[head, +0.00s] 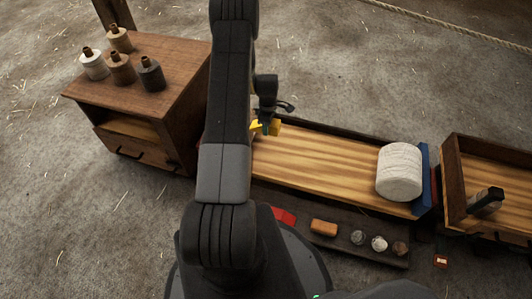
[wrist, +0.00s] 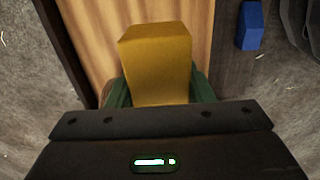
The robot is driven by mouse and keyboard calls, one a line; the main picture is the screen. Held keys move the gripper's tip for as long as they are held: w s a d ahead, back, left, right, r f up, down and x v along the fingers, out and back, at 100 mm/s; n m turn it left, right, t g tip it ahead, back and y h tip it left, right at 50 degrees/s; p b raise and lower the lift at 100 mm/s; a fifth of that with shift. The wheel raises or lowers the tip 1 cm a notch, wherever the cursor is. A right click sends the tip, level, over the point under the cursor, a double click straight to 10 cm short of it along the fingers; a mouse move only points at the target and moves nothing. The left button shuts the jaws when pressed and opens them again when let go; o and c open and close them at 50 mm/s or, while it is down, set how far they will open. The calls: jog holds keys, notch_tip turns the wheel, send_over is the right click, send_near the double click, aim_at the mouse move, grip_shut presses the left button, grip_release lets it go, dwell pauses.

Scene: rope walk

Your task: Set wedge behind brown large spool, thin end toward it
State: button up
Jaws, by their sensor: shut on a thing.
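My gripper (head: 266,127) is above the left part of the long plank-floored tray (head: 320,165). It is shut on a yellow block (wrist: 157,62), likely the wedge, which shows in small part in the head view (head: 275,128). The block fills the space between the green fingers in the wrist view. Which end is thin cannot be told. No large brown spool is clearly in view; my arm hides part of the tray's left end.
A wooden cabinet (head: 180,75) at left bears several small spools. A dark ledge along the tray's front holds a red piece (head: 284,215), a brown block (head: 324,228) and small round items. Another wooden box (head: 453,180) stands at right. The tray's middle is clear.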

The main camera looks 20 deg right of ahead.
aim_at(267, 155)
notch_tip(267, 155, down, 18)
jog(key=b, duration=0.4)
jog(key=shift+r, duration=0.15)
jog(key=shift+f+b, duration=0.2)
jog(key=shift+b, duration=0.2)
jog(key=o, duration=1.1)
jog(key=shift+r, duration=0.1)
notch_tip(267, 155, up, 12)
jog(key=p, duration=0.3)
jog(key=shift+r+p, duration=0.1)
jog(key=shift+p, duration=0.25)
